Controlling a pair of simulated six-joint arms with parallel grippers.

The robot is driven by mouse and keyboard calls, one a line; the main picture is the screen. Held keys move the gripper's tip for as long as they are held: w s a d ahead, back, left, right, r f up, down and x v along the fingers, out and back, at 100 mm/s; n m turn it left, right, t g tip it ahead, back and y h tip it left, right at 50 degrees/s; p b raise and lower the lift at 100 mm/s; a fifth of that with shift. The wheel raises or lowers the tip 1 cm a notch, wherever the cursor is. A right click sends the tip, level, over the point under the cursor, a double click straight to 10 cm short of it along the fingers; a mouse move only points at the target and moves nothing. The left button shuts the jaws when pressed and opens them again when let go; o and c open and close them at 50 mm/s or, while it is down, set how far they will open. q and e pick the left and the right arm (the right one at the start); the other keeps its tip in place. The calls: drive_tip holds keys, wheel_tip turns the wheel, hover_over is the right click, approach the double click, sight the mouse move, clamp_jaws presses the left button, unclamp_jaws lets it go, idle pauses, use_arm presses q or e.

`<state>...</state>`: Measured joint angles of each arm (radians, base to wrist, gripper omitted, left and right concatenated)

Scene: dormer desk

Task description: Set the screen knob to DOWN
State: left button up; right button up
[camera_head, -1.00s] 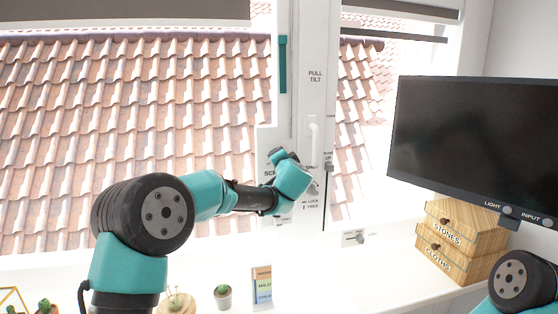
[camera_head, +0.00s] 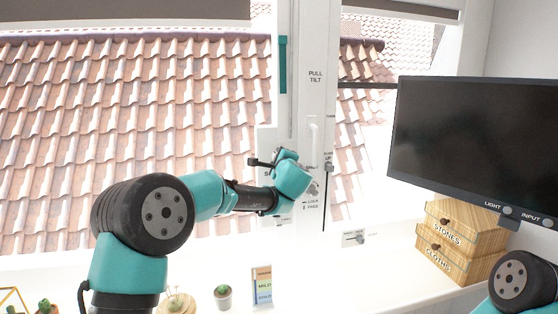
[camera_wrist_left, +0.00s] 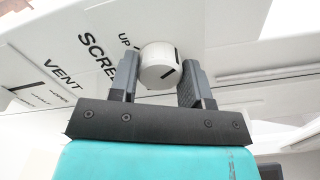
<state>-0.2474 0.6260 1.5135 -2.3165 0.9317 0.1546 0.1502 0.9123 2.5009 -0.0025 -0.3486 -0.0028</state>
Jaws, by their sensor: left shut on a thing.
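The screen knob (camera_wrist_left: 157,66) is a round white knob with black marks on its face. In the left wrist view it sits between the two fingers of my left gripper (camera_wrist_left: 157,78), which is shut on it. The printed word SCREEN (camera_wrist_left: 97,58) and the word UP (camera_wrist_left: 124,38) show to its upper left; I cannot read a DOWN label. In the head view my left gripper (camera_head: 270,160) is at the window post, and its wrist hides the knob. My right gripper is out of view.
A white handle (camera_head: 313,140) under PULL TILT and a slider (camera_head: 328,167) are close to the right of my left wrist. A monitor (camera_head: 475,140) and wooden drawers (camera_head: 460,240) stand at right. Small cacti (camera_head: 223,296) line the sill.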

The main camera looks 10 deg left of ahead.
use_arm(q)
drive_tip(key=m, duration=3.3)
drive_tip(key=shift+d, duration=0.1)
drive_tip(key=shift+m, duration=0.4)
drive_tip(key=o, duration=0.9)
